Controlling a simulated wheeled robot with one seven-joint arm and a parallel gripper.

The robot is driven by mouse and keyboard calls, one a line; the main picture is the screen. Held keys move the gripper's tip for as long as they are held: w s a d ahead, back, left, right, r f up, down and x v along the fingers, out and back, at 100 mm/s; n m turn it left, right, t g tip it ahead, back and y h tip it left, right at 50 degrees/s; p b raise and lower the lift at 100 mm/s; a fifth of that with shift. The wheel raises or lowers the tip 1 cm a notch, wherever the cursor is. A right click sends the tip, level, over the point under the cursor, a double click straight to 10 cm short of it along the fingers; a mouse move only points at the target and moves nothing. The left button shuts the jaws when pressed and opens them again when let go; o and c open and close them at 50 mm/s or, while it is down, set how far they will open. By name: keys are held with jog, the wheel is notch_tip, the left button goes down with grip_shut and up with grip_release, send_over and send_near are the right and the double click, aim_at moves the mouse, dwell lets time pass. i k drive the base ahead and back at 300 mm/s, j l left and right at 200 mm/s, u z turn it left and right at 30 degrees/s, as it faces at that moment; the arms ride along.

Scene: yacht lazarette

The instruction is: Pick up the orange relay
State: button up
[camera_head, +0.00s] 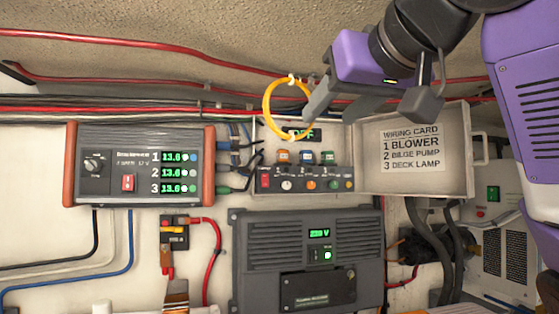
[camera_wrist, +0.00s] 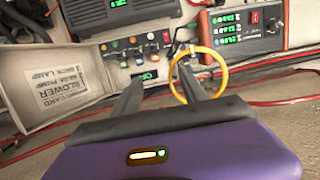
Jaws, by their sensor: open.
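The orange relay (camera_head: 284,156) is the leftmost of three small relays in the head view. It stands in a small open box, just above a dark switch strip (camera_head: 305,179). A blue relay (camera_head: 307,156) and a green relay (camera_head: 327,157) stand to its right. In the inverted wrist view the orange relay (camera_wrist: 152,47) is small, beyond the fingertips. My gripper (camera_head: 330,112) is open and above the box, apart from the relays. In the wrist view its two fingers (camera_wrist: 162,76) are spread with nothing held between them.
A yellow cable loop (camera_head: 268,108) hangs close to my fingers; one finger overlaps it in the wrist view. The box's open lid (camera_head: 430,180) bears a wiring card. A power unit (camera_head: 140,190) is left, a grey charger (camera_head: 270,270) below. Red cables run along the wall.

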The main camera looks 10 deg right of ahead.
aim_at(282, 155)
jog(key=i, duration=0.85)
